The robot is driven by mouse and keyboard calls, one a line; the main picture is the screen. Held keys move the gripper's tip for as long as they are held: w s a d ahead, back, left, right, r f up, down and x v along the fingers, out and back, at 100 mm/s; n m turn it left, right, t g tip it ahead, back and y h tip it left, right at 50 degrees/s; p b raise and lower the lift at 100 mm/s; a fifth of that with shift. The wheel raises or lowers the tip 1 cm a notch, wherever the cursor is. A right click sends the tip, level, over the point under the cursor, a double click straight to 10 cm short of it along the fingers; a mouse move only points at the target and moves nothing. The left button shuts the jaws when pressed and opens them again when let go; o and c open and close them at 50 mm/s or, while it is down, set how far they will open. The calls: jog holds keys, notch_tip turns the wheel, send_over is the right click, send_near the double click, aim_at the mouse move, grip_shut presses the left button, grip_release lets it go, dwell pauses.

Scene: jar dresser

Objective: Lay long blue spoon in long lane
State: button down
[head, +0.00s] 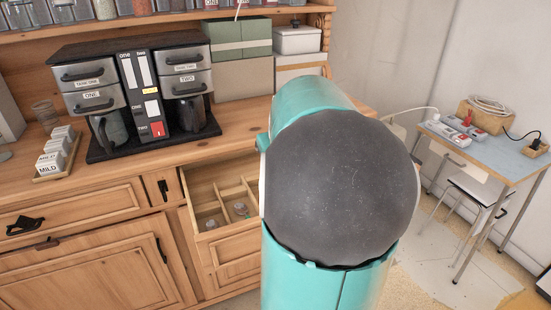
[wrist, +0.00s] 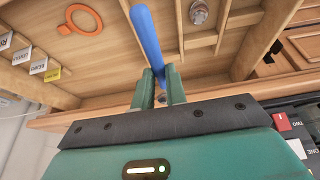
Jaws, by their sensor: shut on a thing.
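In the wrist view my gripper (wrist: 160,82) is shut on a long blue spoon (wrist: 147,38). My gripper and the spoon are also hidden there. I cannot tell whether the spoon touches the drawer or which lane is the long one.
Small grey-topped things (head: 240,208) lie in the drawer; one shows in the wrist view (wrist: 198,12). An orange ring (wrist: 83,18) is at upper left there. A coffee machine (head: 136,88) stands on the dresser top. A side table (head: 480,150) is at right.

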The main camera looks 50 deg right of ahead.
jog(key=shift+d+f, duration=0.25)
jog(key=shift+d, duration=0.05)
jog(key=shift+a+f, duration=0.15)
jog(key=shift+a, duration=0.15)
jog(key=shift+d+f, duration=0.25)
jog(key=shift+f, duration=0.15)
jog(key=shift+a+f, duration=0.1)
jog(key=shift+f, duration=4.8)
jog(key=c, duration=1.3)
grip_release()
jog(key=shift+c, duration=0.2)
